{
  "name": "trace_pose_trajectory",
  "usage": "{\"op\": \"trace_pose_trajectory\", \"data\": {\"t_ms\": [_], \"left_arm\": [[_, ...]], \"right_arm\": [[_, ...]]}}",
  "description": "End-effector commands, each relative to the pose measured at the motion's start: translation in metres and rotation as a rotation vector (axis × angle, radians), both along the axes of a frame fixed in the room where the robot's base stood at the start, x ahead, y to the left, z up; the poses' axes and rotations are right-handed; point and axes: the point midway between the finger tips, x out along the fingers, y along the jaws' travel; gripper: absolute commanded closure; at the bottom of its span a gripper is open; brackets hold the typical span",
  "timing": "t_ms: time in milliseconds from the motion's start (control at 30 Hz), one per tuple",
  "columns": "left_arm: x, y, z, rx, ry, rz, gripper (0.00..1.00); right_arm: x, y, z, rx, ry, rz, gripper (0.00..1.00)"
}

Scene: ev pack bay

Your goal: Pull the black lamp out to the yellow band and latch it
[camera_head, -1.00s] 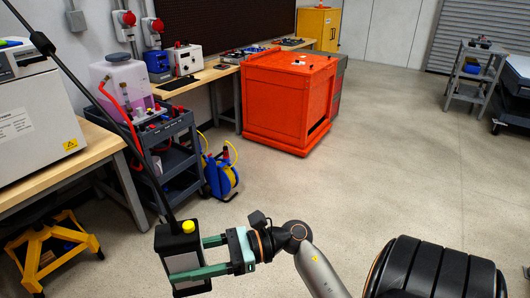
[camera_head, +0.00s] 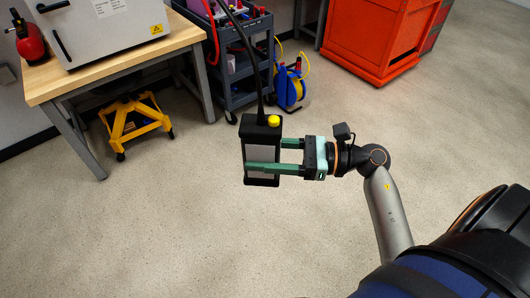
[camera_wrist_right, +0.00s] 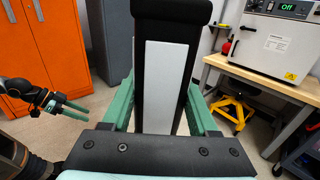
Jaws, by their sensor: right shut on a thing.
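The black lamp (camera_head: 248,134) has a pale panel and a yellow knob (camera_head: 274,121) on top. It hangs upright on a black cord (camera_head: 246,50) that rises out of the picture. My right gripper (camera_head: 264,157) is shut on the lamp, its green fingers on either side of the body. I see no yellow band.
The floor around the lamp is clear.

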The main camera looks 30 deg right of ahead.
Motion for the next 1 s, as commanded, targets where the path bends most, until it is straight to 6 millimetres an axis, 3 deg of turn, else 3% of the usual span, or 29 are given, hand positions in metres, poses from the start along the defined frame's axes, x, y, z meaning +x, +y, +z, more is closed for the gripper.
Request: {"op": "trace_pose_trajectory", "data": {"t_ms": [167,500,800,1000], "left_arm": [[0.000,0.000,-0.007,0.000,0.000,0.000,0.50],[0.000,0.000,-0.023,0.000,0.000,0.000,0.50],[0.000,0.000,-0.034,0.000,0.000,0.000,0.50],[0.000,0.000,-0.037,0.000,0.000,0.000,0.50]], "right_arm": [[0.024,0.026,0.019,-0.002,-0.016,0.065,0.98],[0.072,0.105,0.082,-0.002,-0.018,0.260,0.98],[0.088,0.171,0.133,0.001,-0.015,0.394,0.98],[0.090,0.191,0.147,0.003,-0.011,0.425,0.98]]}}
